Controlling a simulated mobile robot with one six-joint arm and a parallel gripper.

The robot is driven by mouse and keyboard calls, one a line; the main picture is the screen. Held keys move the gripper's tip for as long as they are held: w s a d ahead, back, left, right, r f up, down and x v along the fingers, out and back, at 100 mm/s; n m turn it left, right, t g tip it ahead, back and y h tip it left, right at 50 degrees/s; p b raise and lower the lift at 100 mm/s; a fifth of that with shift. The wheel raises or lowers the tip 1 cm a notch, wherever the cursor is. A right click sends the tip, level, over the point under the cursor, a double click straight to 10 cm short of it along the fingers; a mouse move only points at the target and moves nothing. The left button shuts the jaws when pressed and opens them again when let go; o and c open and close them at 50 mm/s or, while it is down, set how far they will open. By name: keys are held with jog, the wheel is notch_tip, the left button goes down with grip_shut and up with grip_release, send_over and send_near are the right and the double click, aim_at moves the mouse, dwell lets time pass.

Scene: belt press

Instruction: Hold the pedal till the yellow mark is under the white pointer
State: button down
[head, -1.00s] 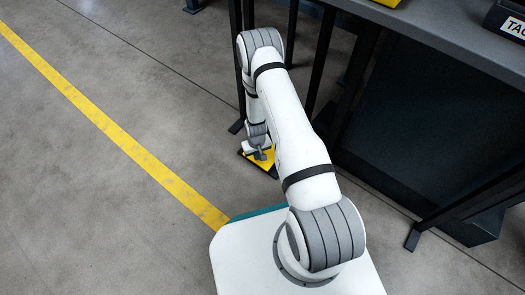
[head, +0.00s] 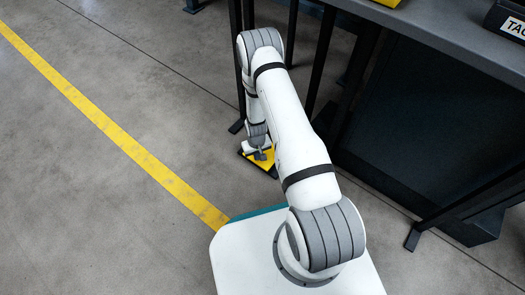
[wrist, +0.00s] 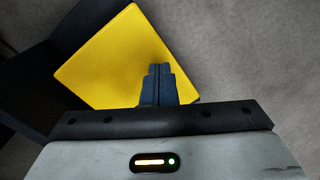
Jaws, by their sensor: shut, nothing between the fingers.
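The yellow pedal (wrist: 110,62) fills the upper middle of the wrist view, with a dark base beside it. In the head view the pedal (head: 268,165) shows only in part on the floor at the foot of the bench, partly hidden by my arm. My gripper (wrist: 159,70) is shut and empty, its fingertips over the pedal's right part. In the head view my gripper (head: 261,155) is at the pedal. I cannot tell whether the fingertips touch it or how far it is pressed. The yellow mark and the white pointer are not visible in either view.
A grey bench (head: 450,35) on dark legs stands at the upper right, with a dark panel (head: 400,130) below its top. A black box with a partly cut-off label (head: 511,20) sits on it. A yellow floor line (head: 110,128) runs along the left, with open floor around it.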

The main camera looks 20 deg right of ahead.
notch_tip(320, 180, up, 6)
jog(key=p, duration=0.4)
jog(key=shift+r, duration=0.1)
dwell(0.5)
